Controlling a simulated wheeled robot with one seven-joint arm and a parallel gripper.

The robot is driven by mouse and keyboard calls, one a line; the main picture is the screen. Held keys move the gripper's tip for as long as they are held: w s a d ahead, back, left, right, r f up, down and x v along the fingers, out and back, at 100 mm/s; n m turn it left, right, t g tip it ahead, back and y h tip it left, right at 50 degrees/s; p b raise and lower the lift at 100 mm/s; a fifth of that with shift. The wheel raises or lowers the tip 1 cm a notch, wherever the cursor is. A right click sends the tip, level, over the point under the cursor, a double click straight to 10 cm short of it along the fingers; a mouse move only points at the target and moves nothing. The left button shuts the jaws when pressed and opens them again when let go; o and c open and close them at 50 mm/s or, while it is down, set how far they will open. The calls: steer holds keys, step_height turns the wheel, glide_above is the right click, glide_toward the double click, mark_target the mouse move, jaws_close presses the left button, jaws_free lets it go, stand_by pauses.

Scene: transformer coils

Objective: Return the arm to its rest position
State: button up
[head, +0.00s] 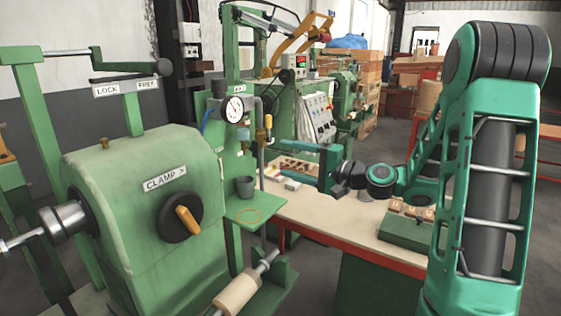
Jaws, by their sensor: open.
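My arm rises at the right of the head view and bends down, with its wrist over the wooden-topped bench (318,211). My gripper (306,160) points left above the far part of the bench. It is open, and nothing shows between its fingers. It is above and to the right of a small tray of parts (297,168), apart from it as far as I can tell.
A green winding machine (140,215) with a clamp knob (181,218) fills the left. A grey cup (245,187) stands on a small green shelf (240,212). A green box with wooden pieces (408,228) sits on the bench beside my arm. A wooden roller (240,290) lies in front.

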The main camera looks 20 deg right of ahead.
steer(key=s+a+f+n+g+h, duration=0.1)
steer(key=s+f+n+g+h, duration=0.5)
steer(key=s+f, duration=0.5)
steer(key=s+d+m+g+h, duration=0.1)
steer(key=s+d+g, duration=0.3)
steer(key=s, duration=1)
steer(key=s+d+f+g+h, duration=0.1)
steer(key=s+d+g+h, duration=0.2)
steer(key=s, duration=1.1)
steer(key=d+g, duration=0.1)
steer(key=d, duration=0.2)
steer(key=shift+d+f+m+g, duration=0.15)
steer(key=shift+d+m+g, duration=0.15)
steer(key=shift+d+m, duration=0.1)
steer(key=shift+w+f+h, duration=0.25)
steer(key=shift+w+h, duration=0.05)
steer(key=shift+w, duration=0.25)
